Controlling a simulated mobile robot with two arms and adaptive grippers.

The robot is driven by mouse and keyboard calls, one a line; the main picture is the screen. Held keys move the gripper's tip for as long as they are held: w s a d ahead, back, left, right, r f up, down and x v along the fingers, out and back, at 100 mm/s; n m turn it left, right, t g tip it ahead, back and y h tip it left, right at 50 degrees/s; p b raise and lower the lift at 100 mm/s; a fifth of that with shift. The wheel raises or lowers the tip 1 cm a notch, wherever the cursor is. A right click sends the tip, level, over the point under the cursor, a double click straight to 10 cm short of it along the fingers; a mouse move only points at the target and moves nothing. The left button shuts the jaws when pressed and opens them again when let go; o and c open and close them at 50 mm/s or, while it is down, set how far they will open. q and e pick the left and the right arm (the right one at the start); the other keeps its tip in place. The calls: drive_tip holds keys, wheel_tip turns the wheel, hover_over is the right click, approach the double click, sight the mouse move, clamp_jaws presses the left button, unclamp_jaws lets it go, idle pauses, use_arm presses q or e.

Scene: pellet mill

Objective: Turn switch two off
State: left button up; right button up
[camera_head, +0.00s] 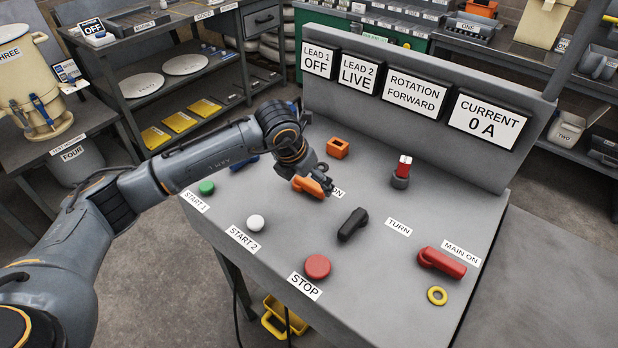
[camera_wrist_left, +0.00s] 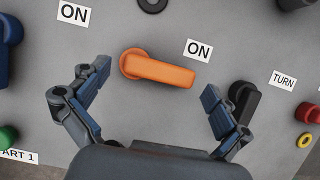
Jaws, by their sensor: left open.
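An orange rotary handle (camera_head: 308,187) sits on the grey sloped console, partly hidden by my gripper. In the left wrist view the orange handle (camera_wrist_left: 160,69) points right, toward an ON label (camera_wrist_left: 199,50). No switch number is legible on it. My left gripper (camera_head: 318,178) is over the handle. In the left wrist view the left gripper (camera_wrist_left: 157,82) is open, its fingers spread to either side of the handle and holding nothing. A blue handle (camera_head: 245,161) is partly hidden by my arm. The LEAD 2 display (camera_head: 358,75) reads LIVE; the LEAD 1 display (camera_head: 317,62) reads OFF.
A black TURN handle (camera_head: 352,225) stands close to the right of the orange one. A red MAIN ON handle (camera_head: 441,263), red STOP button (camera_head: 317,266), white button (camera_head: 255,223), green button (camera_head: 206,187) and orange block (camera_head: 338,148) are also on the console.

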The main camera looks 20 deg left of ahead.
use_arm(q)
drive_tip(key=shift+w+d+f, duration=0.1)
drive_tip(key=shift+w+f, duration=0.1)
drive_tip(key=shift+f, duration=0.35)
